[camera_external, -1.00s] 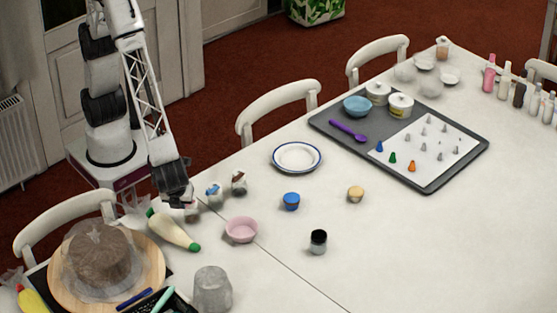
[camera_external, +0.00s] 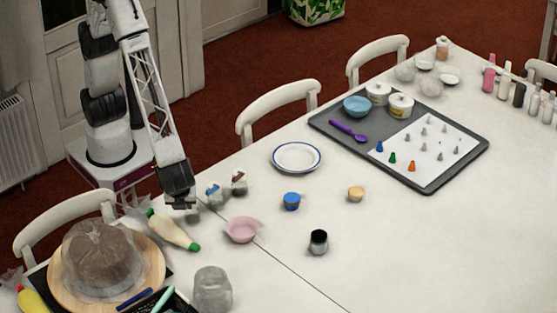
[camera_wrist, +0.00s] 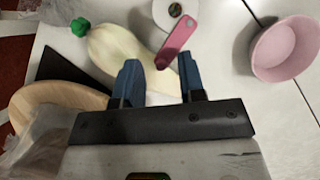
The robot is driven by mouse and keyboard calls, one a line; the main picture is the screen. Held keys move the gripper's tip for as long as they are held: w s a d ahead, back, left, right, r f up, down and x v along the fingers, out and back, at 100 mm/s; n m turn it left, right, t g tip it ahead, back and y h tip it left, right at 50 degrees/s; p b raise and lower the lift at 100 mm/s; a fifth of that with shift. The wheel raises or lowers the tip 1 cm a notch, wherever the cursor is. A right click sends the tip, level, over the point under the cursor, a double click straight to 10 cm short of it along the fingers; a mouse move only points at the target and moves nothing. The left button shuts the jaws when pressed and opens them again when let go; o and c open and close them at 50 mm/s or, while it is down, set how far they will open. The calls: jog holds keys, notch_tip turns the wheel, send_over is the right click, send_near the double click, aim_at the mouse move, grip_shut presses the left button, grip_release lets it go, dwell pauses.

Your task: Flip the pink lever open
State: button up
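The pink lever (camera_wrist: 177,40) shows in the wrist view as a flat pink bar, slanting from upper right to lower left. Its lower end lies near the gap between my fingertips; I cannot tell whether they touch it. A white round part with a dark centre (camera_wrist: 174,9) is just beyond its upper end. My gripper (camera_wrist: 160,63) is open, with two blue fingers apart and nothing clearly held between them. In the external view my gripper (camera_external: 180,203) is low over the table's near-left edge. The lever cannot be made out there.
A pink bowl (camera_wrist: 285,48) stands to the right in the wrist view. A pale bag with a green cap (camera_external: 174,231) lies close to my gripper. A covered brown cake (camera_external: 100,258) on a wooden board (camera_external: 152,272) is at left. Two small jars (camera_external: 239,182) stand right of my gripper.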

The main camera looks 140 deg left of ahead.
jog(key=shift+r, duration=0.1)
jog(key=v, duration=0.7)
jog(key=shift+r, duration=0.25)
jog(key=shift+w, duration=0.1)
jog(key=s+a+r+n+t+h, duration=0.1)
jog(key=s+a+r+n+t, duration=0.15)
jog(key=s+r, duration=0.5)
jog(key=s+a+r+n+t+h, duration=0.1)
jog(key=s+a+r, duration=0.3)
jog(key=s+r, duration=0.35)
jog(key=s+a+r+n+t, duration=0.1)
jog(key=s+r+n, duration=0.1)
jog(key=s, duration=0.7)
jog(key=s+a+r+n+t+h, duration=0.1)
jog(key=s+a+r+n, duration=0.1)
jog(key=s, duration=0.7)
jog(key=shift+s+t, duration=0.3)
jog(key=shift+t, duration=0.05)
